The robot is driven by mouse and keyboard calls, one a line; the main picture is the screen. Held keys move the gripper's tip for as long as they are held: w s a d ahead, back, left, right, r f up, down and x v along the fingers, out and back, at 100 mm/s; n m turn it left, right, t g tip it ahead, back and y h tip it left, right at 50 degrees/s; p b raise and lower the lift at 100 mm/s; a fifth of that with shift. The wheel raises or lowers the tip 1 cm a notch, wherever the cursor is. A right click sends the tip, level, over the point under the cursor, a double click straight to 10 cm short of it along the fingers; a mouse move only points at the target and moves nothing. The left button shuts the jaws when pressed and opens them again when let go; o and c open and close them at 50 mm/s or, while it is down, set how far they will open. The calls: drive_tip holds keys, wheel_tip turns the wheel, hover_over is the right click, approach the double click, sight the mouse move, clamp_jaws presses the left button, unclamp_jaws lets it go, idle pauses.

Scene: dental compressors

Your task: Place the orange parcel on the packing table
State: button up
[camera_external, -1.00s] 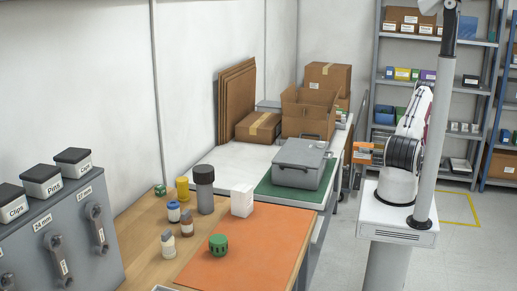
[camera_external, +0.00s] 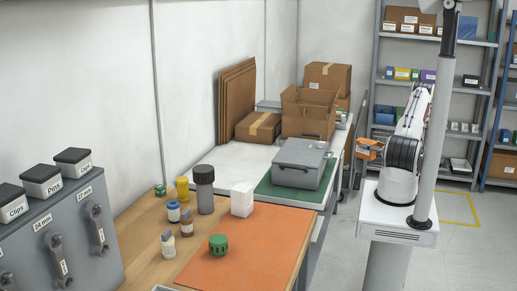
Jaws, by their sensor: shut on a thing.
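The orange parcel (camera_external: 368,153) shows small beside my arm, left of the white base column and right of the packing table. My gripper (camera_external: 366,147) is at the parcel, small and partly hidden; it is shut on the parcel and holds it clear of the table. The packing table (camera_external: 228,164) has a white top. It stands along the wall with cardboard boxes at its far end and a grey case on a green mat at its near right.
The grey case (camera_external: 301,163) and a taped carton (camera_external: 258,128) take up parts of the packing table. An open carton (camera_external: 308,111) stands behind. A white bare patch lies at the table's left. A wooden bench (camera_external: 140,222) with bottles and an orange mat (camera_external: 255,255) is in front.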

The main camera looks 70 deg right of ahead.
drive_tip(key=w+d+r+m+g+h, duration=0.1)
drive_tip(key=r, duration=0.2)
drive_tip(key=d+r+h, duration=0.1)
drive_tip(key=r, duration=0.2)
drive_tip(key=w+d+r+m+g+h, duration=0.1)
drive_tip(key=r, duration=0.2)
drive_tip(key=shift+w+r+m+g, duration=0.3)
drive_tip(key=shift+r, duration=0.05)
drive_tip(key=w+a+r, duration=0.5)
drive_tip(key=a+r, duration=0.2)
drive_tip(key=r, duration=0.4)
drive_tip(key=w+a+r, duration=0.5)
drive_tip(key=a+r, duration=0.1)
drive_tip(key=r, duration=0.6)
drive_tip(key=w+a+r, duration=0.5)
drive_tip(key=a+r, duration=0.2)
drive_tip(key=r, duration=0.5)
drive_tip(key=shift+w+a+r, duration=0.2)
drive_tip(key=shift+a+r, duration=0.05)
drive_tip(key=shift+a, duration=0.05)
